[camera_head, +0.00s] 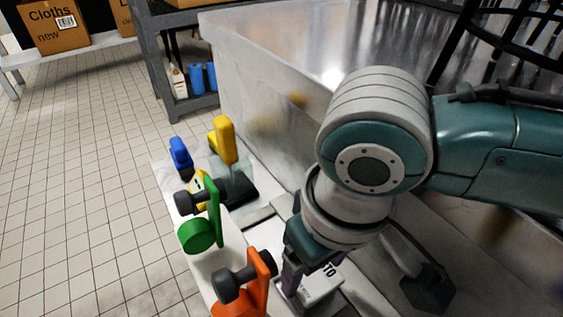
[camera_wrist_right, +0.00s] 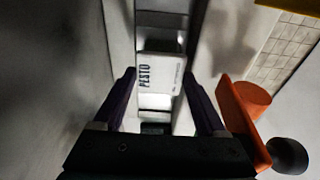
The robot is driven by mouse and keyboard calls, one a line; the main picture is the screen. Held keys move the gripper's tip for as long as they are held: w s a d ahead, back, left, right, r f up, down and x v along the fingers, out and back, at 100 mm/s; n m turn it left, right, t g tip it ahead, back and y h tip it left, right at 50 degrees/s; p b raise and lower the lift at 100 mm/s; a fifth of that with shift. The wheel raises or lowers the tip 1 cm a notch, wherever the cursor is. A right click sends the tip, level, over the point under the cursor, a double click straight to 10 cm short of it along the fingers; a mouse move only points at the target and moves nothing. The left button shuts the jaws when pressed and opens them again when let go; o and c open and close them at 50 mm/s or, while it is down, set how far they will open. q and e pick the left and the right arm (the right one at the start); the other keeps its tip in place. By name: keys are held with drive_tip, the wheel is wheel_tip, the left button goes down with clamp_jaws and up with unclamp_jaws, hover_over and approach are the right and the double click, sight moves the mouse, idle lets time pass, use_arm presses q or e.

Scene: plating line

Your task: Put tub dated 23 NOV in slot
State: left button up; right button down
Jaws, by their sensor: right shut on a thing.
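A white tub with a label reading PESTO (camera_wrist_right: 162,75) sits between the two purple fingers of my right gripper (camera_wrist_right: 160,92) in the right wrist view. The gripper is shut on it. The small print on the label is too blurred to read, so I cannot tell the date. In the head view the tub's white lid (camera_head: 322,289) shows partly below my right wrist, and my right gripper (camera_head: 303,284) points down there. A narrow channel with pale edges and dark gaps (camera_wrist_right: 160,34) runs beyond the tub. My left gripper is not in view.
Orange (camera_head: 240,290), green (camera_head: 206,230), yellow (camera_head: 223,140) and blue (camera_head: 180,153) upright parts stand along the left edge of the bench. A grey shelf (camera_head: 160,70) is further back. Tiled floor is clear at left.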

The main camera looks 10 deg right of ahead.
sight(320, 284)
drive_tip(key=shift+c, duration=1)
unclamp_jaws()
drive_tip(key=shift+f, duration=0.1)
wheel_tip(320, 284, up, 12)
drive_tip(key=s+p, duration=0.1)
drive_tip(key=p, duration=0.4)
drive_tip(key=shift+s+d, duration=0.15)
drive_tip(key=shift+d, duration=0.1)
